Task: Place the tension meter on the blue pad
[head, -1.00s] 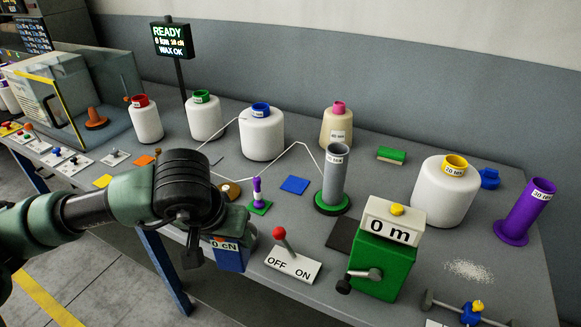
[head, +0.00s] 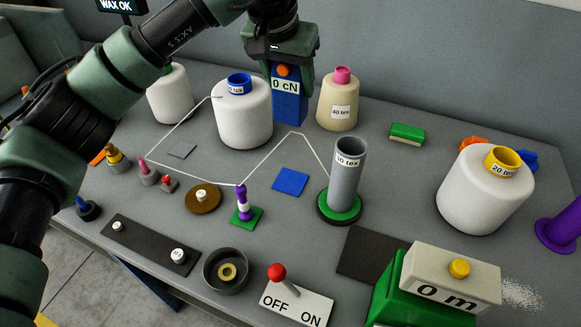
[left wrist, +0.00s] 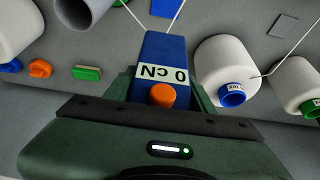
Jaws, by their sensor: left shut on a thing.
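The tension meter (head: 289,103) is a blue box with a "0 cN" label and an orange knob. My left gripper (head: 283,55) is shut on its upper part, and the meter hangs upright between the white blue-topped bobbin and the beige one. In the left wrist view the meter (left wrist: 165,52) sits between the two fingers (left wrist: 160,95). The blue pad (head: 291,181) lies flat and bare on the table, nearer the front than the meter; part of it shows in the left wrist view (left wrist: 166,7). My right gripper is out of view.
A white blue-topped bobbin (head: 243,115) and a beige bobbin (head: 338,102) flank the meter. A grey tube (head: 346,178) on a green base stands right of the pad, a purple spindle (head: 242,204) left of it. White yarn (head: 265,160) runs close by.

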